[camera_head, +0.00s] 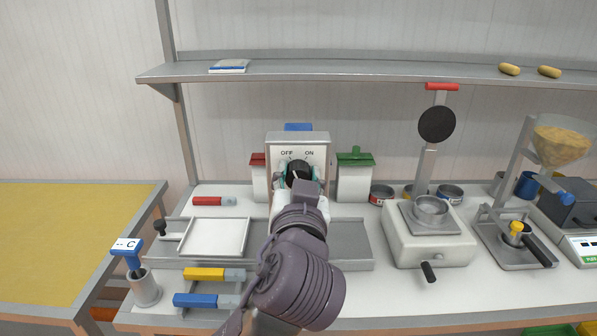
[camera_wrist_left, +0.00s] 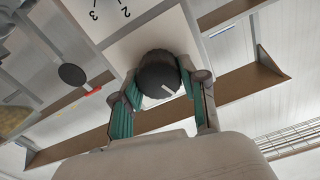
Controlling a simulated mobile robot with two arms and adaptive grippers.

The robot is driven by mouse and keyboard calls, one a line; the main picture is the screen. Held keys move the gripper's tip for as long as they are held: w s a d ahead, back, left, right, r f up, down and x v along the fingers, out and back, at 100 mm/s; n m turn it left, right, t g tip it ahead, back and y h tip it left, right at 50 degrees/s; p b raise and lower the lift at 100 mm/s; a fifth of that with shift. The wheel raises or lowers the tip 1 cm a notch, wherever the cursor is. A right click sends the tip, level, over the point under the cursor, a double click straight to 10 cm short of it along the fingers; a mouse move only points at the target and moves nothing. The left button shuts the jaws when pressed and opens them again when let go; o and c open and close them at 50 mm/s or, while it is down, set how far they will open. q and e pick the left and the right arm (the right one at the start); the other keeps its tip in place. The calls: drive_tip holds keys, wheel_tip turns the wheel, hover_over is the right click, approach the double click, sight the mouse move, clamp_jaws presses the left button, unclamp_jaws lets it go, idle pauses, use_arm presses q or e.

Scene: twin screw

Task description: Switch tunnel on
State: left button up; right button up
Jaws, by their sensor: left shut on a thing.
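The control box (camera_head: 318,150) stands at the back of the worktop, with OFF and ON printed on its white front. Its round black knob (camera_head: 299,168) has a pale pointer mark; the exact setting is hard to tell. My left gripper (camera_head: 298,177) reaches in from the front and is shut on the knob, partly covering it. In the left wrist view the knob (camera_wrist_left: 158,72) sits between the teal finger pads (camera_wrist_left: 158,98). My right gripper is in neither view.
A grey conveyor or tray unit (camera_head: 350,245) lies below the box, beside a white tray (camera_head: 214,238). Red and green lidded containers (camera_head: 355,160) flank the box. A press-like device (camera_head: 430,235) stands to the right. A shelf (camera_head: 370,72) runs above.

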use_arm(q)
drive_tip(key=m+p, duration=0.5)
drive_tip(key=m, duration=0.1)
drive_tip(key=shift+d+r, duration=0.1)
drive_tip(key=shift+r, duration=0.05)
drive_tip(key=shift+f+m+p, duration=0.2)
drive_tip(key=shift+m+p, duration=1.65)
drive_tip(key=shift+m, duration=0.35)
drive_tip(key=o, duration=1.1)
drive_tip(key=shift+f, duration=0.1)
drive_tip(key=shift+o, duration=0.2)
drive_tip(key=shift+s, duration=0.1)
drive_tip(key=s, duration=1.1)
drive_tip(key=shift+s, duration=0.4)
